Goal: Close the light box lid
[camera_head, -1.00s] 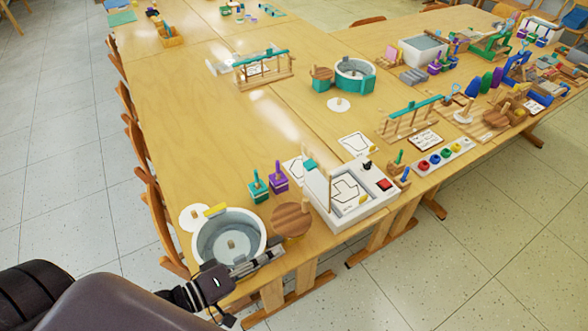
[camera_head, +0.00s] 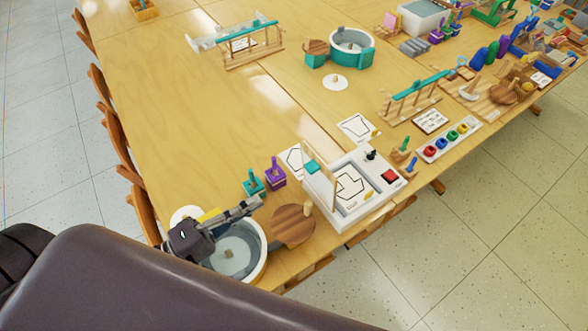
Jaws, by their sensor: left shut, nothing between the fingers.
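The light box (camera_head: 352,214) is a white box on the near edge of the table, with a drawn outline on its top panel, a black knob and a red button. Its lid (camera_head: 318,176), a thin wood-edged panel, stands raised along the box's left side. My left gripper (camera_head: 256,203) is shut and empty. It is above the white round tub (camera_head: 258,262), left of the light box and apart from the lid. My right gripper is not in view.
A round wooden board with a peg (camera_head: 291,225) lies between the tub and the light box. Teal (camera_head: 253,185) and purple (camera_head: 275,177) handled blocks stand behind it. A row of coloured pots (camera_head: 449,141) is to the right. The table's left middle is clear.

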